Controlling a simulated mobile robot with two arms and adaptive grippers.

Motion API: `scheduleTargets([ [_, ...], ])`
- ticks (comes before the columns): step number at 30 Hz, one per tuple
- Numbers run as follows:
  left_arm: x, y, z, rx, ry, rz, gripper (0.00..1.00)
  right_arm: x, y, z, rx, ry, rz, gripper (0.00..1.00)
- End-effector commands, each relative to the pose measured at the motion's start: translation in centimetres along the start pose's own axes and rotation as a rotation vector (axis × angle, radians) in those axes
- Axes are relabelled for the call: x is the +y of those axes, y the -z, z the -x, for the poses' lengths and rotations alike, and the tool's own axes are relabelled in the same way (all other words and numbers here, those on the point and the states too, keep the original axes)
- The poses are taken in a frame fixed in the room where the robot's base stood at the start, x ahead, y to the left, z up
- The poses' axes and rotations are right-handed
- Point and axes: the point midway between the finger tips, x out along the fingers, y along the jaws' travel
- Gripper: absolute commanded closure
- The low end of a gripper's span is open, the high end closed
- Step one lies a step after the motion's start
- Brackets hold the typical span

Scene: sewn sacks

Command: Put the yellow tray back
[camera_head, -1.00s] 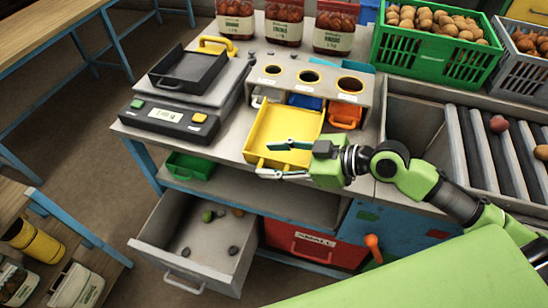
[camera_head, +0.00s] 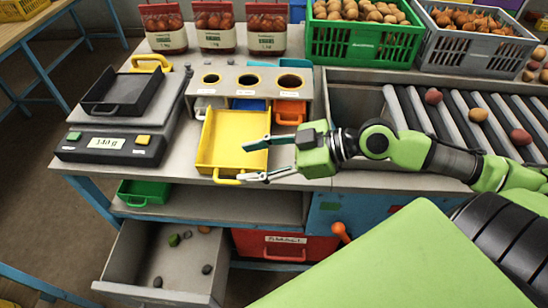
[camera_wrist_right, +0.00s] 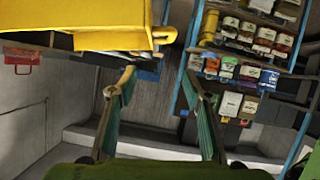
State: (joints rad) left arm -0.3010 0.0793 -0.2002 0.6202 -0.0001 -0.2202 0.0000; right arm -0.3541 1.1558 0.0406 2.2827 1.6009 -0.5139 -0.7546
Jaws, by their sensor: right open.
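The yellow tray (camera_head: 240,128) lies empty on the workbench, in front of the grey box with three round holes (camera_head: 229,82). Its handle (camera_head: 228,179) points to the bench's front edge. My right gripper (camera_head: 254,161) is open at the tray's front right corner. One finger overlaps the tray's right side in the picture, the other is near the handle; contact cannot be told. In the right wrist view the yellow tray (camera_wrist_right: 80,22) fills the upper left, and nothing is between the open fingers (camera_wrist_right: 160,88). My left gripper is not in view.
Orange (camera_head: 290,112) and blue (camera_head: 250,104) trays sit under the box. A scale (camera_head: 112,146) with a black pan stands left. Below, a grey drawer (camera_head: 125,250) is open, holding several small lumps.

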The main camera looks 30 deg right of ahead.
Motion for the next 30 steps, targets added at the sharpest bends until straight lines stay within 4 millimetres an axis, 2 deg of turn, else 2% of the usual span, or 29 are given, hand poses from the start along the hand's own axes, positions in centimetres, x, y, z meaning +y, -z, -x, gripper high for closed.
scheduleTargets([
  [15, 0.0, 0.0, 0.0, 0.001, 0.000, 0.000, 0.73, 0.0, 0.1, 4.4, 0.001, 0.001, 0.000, 0.55],
  [30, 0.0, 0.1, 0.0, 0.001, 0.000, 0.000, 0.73, 0.0, 0.1, 5.1, 0.000, 0.001, 0.003, 0.55],
])
